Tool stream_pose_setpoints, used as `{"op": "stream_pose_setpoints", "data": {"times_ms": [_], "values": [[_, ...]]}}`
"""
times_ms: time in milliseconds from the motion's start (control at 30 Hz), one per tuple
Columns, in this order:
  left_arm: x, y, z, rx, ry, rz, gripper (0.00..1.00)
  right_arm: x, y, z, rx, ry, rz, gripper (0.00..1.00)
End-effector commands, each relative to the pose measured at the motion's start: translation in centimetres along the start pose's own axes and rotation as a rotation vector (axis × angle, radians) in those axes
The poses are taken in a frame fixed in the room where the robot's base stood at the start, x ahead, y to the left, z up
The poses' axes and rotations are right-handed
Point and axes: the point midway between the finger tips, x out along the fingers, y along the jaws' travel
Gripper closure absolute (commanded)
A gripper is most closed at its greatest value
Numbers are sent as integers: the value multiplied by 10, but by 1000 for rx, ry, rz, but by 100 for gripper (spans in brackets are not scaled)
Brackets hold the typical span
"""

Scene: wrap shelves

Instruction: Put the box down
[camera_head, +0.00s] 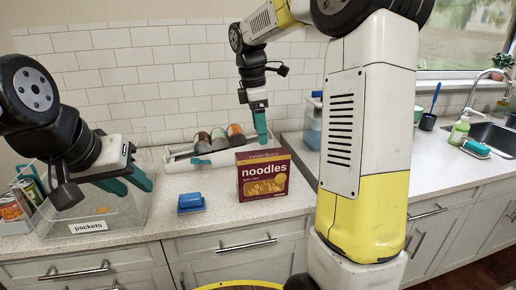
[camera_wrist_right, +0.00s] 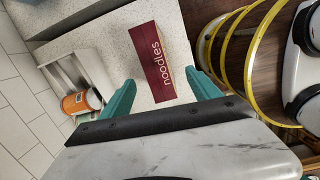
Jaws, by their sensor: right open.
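The dark red noodles box (camera_head: 265,176) stands upright on the counter, its printed front facing me. My right gripper (camera_head: 262,130) is above and behind it in the head view, with one teal finger clearly seen. In the right wrist view the box (camera_wrist_right: 154,62) lies between and beyond the two spread fingers of the right gripper (camera_wrist_right: 162,92), which is open and empty. My left gripper (camera_head: 128,182) is over the clear bin labelled packets (camera_head: 88,228), its two teal fingers apart with nothing visible between them.
A white tray (camera_head: 180,167) with several cans stands behind the box. A blue block (camera_head: 191,202) lies left of the box. More cans stand in a holder (camera_head: 18,226) at far left. A sink (camera_head: 495,130) is at right. Bare counter (camera_head: 222,208) lies between block and box.

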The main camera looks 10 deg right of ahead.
Motion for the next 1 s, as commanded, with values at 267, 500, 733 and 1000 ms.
{"op": "stream_pose_setpoints", "data": {"times_ms": [267,500,733,1000], "values": [[0,0,0,0,0,0,64,-38,-98,12,568,187,146,28],[0,0,0,0,0,0,64,-34,-183,12,1111,449,184,28],[0,0,0,0,0,0,64,-20,-222,7,1406,621,152,28],[0,0,0,0,0,0,64,-17,-227,5,1454,648,142,28]]}}
